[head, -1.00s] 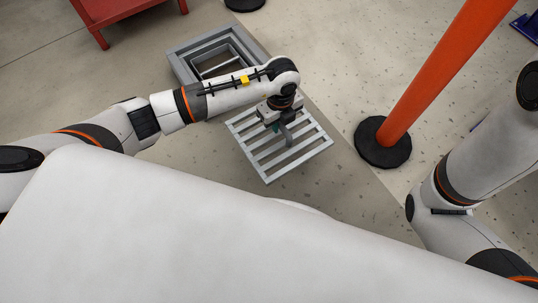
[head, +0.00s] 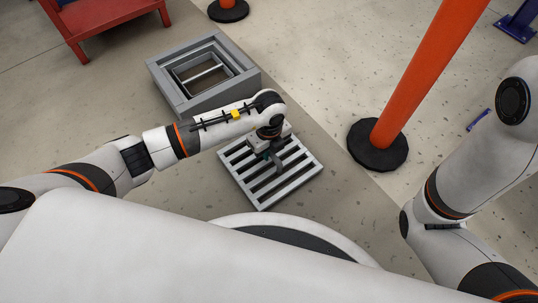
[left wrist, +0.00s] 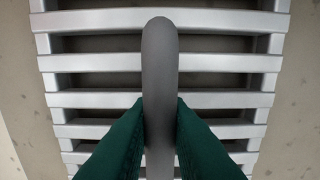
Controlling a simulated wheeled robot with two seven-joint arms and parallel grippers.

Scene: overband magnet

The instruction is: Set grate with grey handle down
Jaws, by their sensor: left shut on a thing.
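The silver slatted grate (head: 262,204) is below my left gripper (head: 270,155) in the head view, over the floor just in front of my base. Its slats (left wrist: 90,63) fill most of the left wrist view. The grey handle (left wrist: 160,65) stands up from the grate's middle. My left gripper, with green fingers (left wrist: 160,125), is shut on the handle from both sides. The grate looks roughly level and close to the floor; I cannot tell whether it touches. My right gripper is out of view; only my right arm shows.
A grey rectangular frame with an open middle (head: 240,85) lies beyond the grate. An orange post (head: 418,75) on a black round base (head: 376,148) stands to the right. A red bench (head: 105,20) is at the top left. Floor between grate and post is clear.

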